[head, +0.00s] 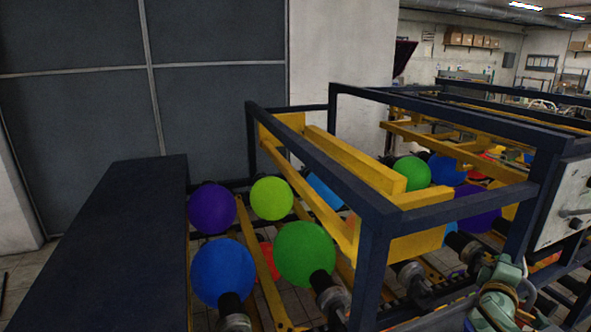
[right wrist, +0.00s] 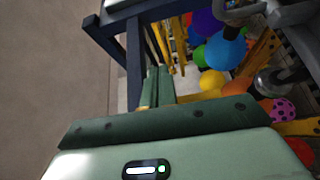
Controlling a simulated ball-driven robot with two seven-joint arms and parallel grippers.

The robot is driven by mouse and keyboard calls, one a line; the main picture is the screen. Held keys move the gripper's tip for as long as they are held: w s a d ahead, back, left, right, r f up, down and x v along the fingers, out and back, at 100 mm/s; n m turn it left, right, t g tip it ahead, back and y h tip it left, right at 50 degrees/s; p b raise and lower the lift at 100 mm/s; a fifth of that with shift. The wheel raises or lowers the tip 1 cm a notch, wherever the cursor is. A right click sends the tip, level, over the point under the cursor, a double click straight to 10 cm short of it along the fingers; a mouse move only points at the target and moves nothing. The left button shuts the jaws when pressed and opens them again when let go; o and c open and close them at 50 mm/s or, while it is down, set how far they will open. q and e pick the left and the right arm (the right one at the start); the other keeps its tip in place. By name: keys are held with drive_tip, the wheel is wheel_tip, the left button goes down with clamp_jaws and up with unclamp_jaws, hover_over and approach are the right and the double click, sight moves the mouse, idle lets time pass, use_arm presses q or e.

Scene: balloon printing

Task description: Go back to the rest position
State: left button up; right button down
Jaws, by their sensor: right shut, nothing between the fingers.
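My right gripper (head: 498,298) shows at the lower right of the head view, in front of the balloon machine's dark blue frame (head: 372,265). In the right wrist view its two green fingers (right wrist: 157,88) lie side by side, shut with nothing between them. They point toward a dark blue frame post (right wrist: 134,70), with balloons to their right. I cannot tell whether the fingers touch the frame. My left gripper is not in the head view.
Balloons sit on dark holders: a blue one (head: 222,270), a green one (head: 306,252), a purple one (head: 211,207) and a lime one (head: 271,198). A grey control box (head: 565,205) stands right. A long dark bench (head: 110,245) is left. Yellow bars (head: 350,160) cross the frame.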

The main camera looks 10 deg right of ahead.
drive_tip(key=s+a+f+g+y, duration=0.1)
drive_tip(key=s+a+f+y, duration=0.25)
drive_tip(key=s+a, duration=0.5)
drive_tip(key=s+a+f+g+y, duration=0.25)
drive_tip(key=s+a+f, duration=0.25)
drive_tip(key=a, duration=0.6)
drive_tip(key=s+a+f+g+y, duration=0.1)
drive_tip(key=s+a+f+y, duration=0.3)
drive_tip(key=s+a, duration=0.45)
drive_tip(key=s+a+f+g+y+b, duration=0.1)
drive_tip(key=s+a+f+b, duration=0.15)
drive_tip(key=f, duration=1.05)
drive_tip(key=s+a+f+g+y+b, duration=0.15)
drive_tip(key=f+b, duration=0.25)
drive_tip(key=f, duration=0.9)
drive_tip(key=s+a+f+g+y+b, duration=0.1)
drive_tip(key=a+f+b, duration=0.15)
drive_tip(key=f, duration=0.95)
drive_tip(key=s+f+m+g+b, duration=0.2)
drive_tip(key=s+f+b, duration=0.4)
drive_tip(key=s+f, duration=1.1)
drive_tip(key=shift+s+d+f+m+y, duration=0.25)
drive_tip(key=shift+d+f+m+y, duration=0.2)
drive_tip(key=shift+f+m, duration=0.25)
